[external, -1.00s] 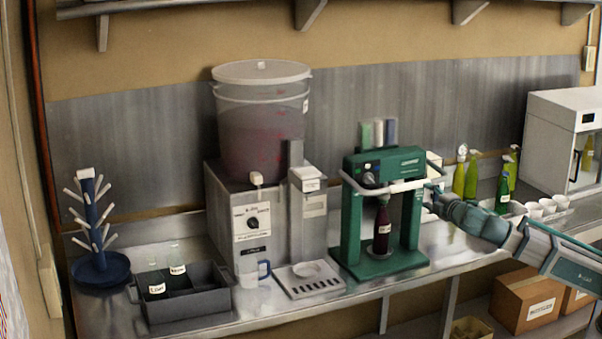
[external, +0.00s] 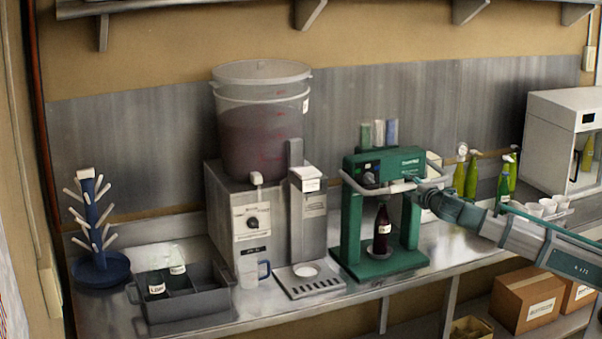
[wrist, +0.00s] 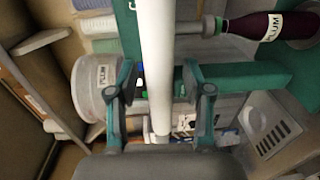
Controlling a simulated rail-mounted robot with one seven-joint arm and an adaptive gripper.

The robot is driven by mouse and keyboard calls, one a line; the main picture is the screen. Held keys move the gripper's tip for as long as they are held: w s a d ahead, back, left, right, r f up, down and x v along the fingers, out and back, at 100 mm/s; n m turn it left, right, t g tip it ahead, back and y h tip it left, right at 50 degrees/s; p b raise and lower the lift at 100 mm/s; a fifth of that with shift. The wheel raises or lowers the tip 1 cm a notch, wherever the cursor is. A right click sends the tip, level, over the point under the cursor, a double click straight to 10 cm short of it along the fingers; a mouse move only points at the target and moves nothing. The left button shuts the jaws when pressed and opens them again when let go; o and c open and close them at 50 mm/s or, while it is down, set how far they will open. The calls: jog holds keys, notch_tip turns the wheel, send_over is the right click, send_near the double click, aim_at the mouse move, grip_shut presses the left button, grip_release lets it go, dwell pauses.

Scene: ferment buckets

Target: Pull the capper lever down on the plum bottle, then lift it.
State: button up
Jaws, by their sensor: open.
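The green capper (external: 350,225) stands on the steel counter. Its white lever bar (external: 385,190) runs across the front, below the capper's head. The plum bottle (external: 382,232), dark with a white label, stands upright in the capper beneath the head; it also shows at the top right of the wrist view (wrist: 245,27). My gripper (external: 424,187) is at the right end of the lever bar. In the wrist view my gripper (wrist: 158,78) is open, with one finger on each side of the white bar (wrist: 157,40) and gaps visible. Whether any part touches the bar is unclear.
A filler with a large bucket (external: 262,130) and a drip tray (external: 309,281) stand left of the capper. A grey crate (external: 190,300) holds green bottles.

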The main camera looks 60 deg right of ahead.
grip_shut()
dwell(0.3)
